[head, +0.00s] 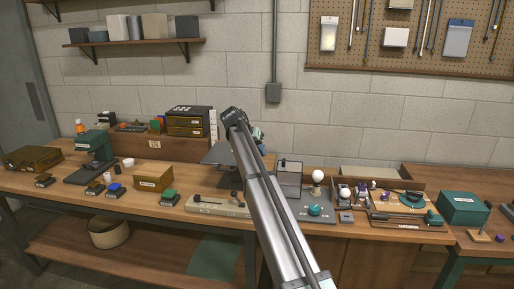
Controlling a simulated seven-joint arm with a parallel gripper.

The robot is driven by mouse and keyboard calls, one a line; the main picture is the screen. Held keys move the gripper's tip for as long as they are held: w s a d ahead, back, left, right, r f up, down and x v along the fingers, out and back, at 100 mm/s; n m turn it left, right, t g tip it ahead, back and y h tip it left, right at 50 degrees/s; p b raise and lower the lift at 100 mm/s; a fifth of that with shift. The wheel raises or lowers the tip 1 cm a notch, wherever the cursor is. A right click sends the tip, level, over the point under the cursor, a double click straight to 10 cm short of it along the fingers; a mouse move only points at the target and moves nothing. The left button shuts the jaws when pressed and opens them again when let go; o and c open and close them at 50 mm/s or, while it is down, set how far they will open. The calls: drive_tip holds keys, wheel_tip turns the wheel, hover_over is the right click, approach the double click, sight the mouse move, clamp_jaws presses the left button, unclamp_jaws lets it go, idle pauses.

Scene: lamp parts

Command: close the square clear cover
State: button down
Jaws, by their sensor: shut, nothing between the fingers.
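A grey, see-through-looking square panel (291,167) stands just right of my arm, above a low grey box (289,189); it may be the square clear cover. It looks raised, but its hinge and exact angle are too small to tell. A small dark knob (283,162) shows at its upper left. My arm rises from the bottom of the picture and bends at the top, left of the panel. My arm hides part of the bench beside the box.
A grey board with a white bulb (318,176) and a teal knob (314,210) stands right of the box. A parts tray (408,233) lies farther right. A dark flat plate (222,153) and a pale tray (205,206) are left of my arm.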

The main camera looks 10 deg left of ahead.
sight(280, 164)
drive_tip(key=shift+w+d+f, duration=0.3)
drive_tip(key=shift+d+f, duration=0.3)
drive_tip(key=shift+d, duration=0.4)
drive_tip(key=shift+w+d+f, duration=0.25)
drive_tip(key=shift+d+f, duration=0.4)
drive_tip(key=shift+d, duration=0.4)
drive_tip(key=shift+w+d+f, duration=0.3)
drive_tip(key=shift+d+f, duration=0.3)
drive_tip(key=shift+d, duration=0.4)
drive_tip(key=shift+d, duration=0.1)
drive_tip(key=d, duration=1.3)
drive_tip(key=shift+d, duration=0.15)
